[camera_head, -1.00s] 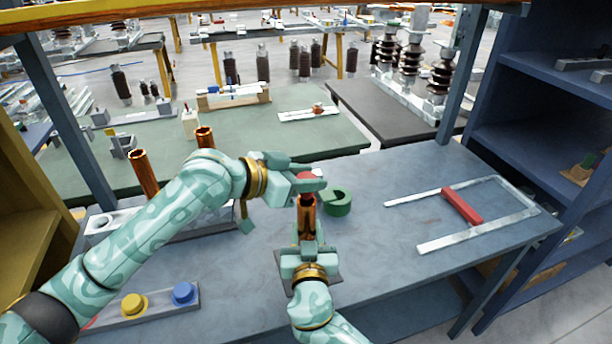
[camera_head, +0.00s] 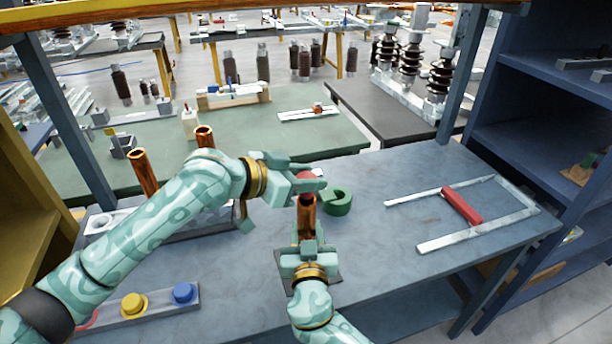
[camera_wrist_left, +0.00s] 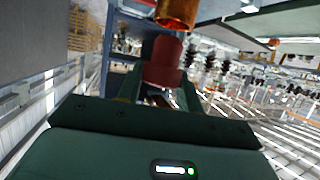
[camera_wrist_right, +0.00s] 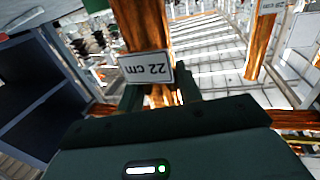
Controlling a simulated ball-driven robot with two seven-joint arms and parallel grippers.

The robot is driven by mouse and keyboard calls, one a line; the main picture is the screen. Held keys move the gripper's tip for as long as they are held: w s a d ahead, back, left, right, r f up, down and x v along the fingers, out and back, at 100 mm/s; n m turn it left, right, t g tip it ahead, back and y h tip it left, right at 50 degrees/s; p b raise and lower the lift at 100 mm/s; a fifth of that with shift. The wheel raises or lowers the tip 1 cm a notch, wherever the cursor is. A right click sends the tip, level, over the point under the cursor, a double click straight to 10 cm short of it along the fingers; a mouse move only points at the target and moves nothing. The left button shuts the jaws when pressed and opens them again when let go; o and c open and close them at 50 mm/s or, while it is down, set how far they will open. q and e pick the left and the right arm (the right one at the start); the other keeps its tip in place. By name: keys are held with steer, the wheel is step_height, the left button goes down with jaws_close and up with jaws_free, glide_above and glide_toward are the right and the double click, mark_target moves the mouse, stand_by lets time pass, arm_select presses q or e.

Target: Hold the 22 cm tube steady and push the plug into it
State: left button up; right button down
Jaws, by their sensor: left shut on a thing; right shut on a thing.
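The 22 cm tube (camera_head: 307,220) is copper coloured and stands upright in the middle of the bench. My right gripper (camera_head: 308,248) is shut around its lower part; its 22 cm label (camera_wrist_right: 147,67) shows upside down in the right wrist view. My left gripper (camera_head: 314,182) is shut on the red plug (camera_head: 305,175) just above the tube's top end. In the left wrist view the red plug (camera_wrist_left: 164,62) lies in line with the tube (camera_wrist_left: 176,12), close to its end. I cannot tell whether they touch.
Two other copper tubes (camera_head: 144,172) (camera_head: 205,137) stand in a rack at the left. A block holds a yellow plug (camera_head: 133,303) and a blue plug (camera_head: 184,292). A green C-shaped piece (camera_head: 337,203) lies close right of the tube. A metal frame with a red bar (camera_head: 462,206) lies farther right.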

arm_select(q)
steer(key=shift+f, duration=1.95)
steer(key=o, duration=1)
steer(key=shift+o, duration=0.2)
steer(key=v, duration=1.2)
arm_select(e)
steer(key=c, duration=0.9)
jaws_free()
